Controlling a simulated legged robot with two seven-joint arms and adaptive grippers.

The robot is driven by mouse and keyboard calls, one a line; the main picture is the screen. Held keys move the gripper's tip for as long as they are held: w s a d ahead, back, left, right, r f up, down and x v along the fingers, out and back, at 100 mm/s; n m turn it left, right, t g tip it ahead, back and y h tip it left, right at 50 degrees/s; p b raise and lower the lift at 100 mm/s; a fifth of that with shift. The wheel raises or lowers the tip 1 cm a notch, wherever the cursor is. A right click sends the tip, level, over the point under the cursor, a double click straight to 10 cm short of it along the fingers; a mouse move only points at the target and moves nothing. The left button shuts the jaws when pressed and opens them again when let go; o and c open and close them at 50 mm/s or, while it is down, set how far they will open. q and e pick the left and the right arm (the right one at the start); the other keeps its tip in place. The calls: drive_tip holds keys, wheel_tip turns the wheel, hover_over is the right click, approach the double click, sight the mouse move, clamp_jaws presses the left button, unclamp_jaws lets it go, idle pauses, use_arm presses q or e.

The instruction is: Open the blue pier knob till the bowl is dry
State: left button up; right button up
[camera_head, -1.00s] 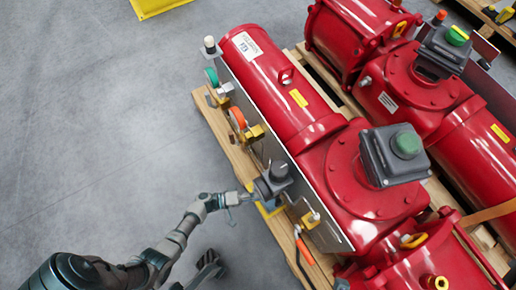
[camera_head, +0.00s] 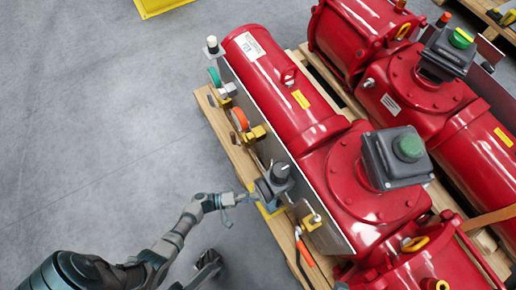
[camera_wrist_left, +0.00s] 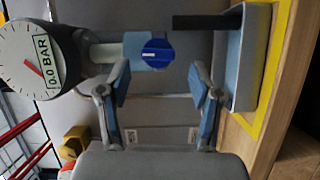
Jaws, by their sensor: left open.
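The blue knob (camera_wrist_left: 157,53) is round with a pale mark and sits on a pale fitting beside the gauge in the left wrist view. My left gripper (camera_wrist_left: 160,86) is open, with its two blue-padded fingers apart on either side below the knob, not touching it. A shallow grey-blue container (camera_wrist_left: 236,100), perhaps the bowl, stands right of the knob on a yellow-edged base. A dark tube end points over it. Whether it holds liquid cannot be told. In the head view the left gripper (camera_head: 238,198) is beside the dark gauge housing (camera_head: 274,180).
The round gauge (camera_wrist_left: 40,55) reads 0.0 BAR. Large red actuators (camera_head: 280,85) lie on wooden pallets to the right. Open grey floor lies to the left.

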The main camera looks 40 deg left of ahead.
use_arm(q)
drive_tip(key=v, duration=1)
drive_tip(key=shift+s+a, duration=0.15)
drive_tip(key=shift+a, duration=0.15)
